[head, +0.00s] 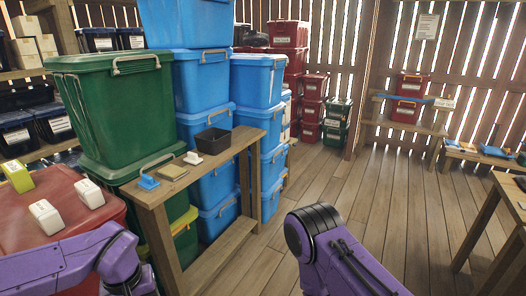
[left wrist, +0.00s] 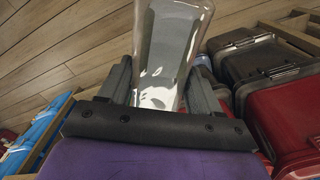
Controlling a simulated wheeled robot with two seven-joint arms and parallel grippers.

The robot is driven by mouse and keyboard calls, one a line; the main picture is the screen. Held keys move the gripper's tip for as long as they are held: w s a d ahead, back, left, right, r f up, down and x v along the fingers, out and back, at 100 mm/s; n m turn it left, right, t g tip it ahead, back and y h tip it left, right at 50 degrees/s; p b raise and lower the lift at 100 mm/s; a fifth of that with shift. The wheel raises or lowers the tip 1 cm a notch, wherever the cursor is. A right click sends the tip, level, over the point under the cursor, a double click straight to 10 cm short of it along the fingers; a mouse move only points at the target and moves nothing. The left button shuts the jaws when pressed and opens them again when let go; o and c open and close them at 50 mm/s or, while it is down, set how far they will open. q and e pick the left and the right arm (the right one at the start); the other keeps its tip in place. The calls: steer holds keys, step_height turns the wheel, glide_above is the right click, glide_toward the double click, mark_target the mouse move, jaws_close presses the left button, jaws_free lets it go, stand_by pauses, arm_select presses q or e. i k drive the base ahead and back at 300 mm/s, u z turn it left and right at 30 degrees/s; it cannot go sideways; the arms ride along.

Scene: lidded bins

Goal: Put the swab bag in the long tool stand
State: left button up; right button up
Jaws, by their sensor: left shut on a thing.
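My left gripper (left wrist: 162,88) shows in the left wrist view, shut on a clear, shiny bag (left wrist: 172,42) that looks like the swab bag. The bag sticks out past the fingertips, and its contents are hard to make out. In the head view my left arm enters at the bottom left, with its gripper and the bag out of frame. My right arm shows at the bottom middle, its gripper out of view. No thing is clearly recognisable as the long tool stand; a narrow wooden bench (head: 225,152) stands ahead, between my arms.
On the bench are a black open tray (head: 213,141), a white item (head: 193,158), a tan block (head: 172,172) and a blue item (head: 149,183). Green bins (head: 120,110) and blue bins (head: 203,75) are stacked behind it. A red lid (head: 50,215) holds small boxes.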

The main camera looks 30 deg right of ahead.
mark_target(242, 134)
steer(key=z, duration=0.6)
steer(key=i, duration=1.05)
steer(key=z, duration=0.75)
steer(key=i, duration=1.25)
steer(key=u, duration=0.2)
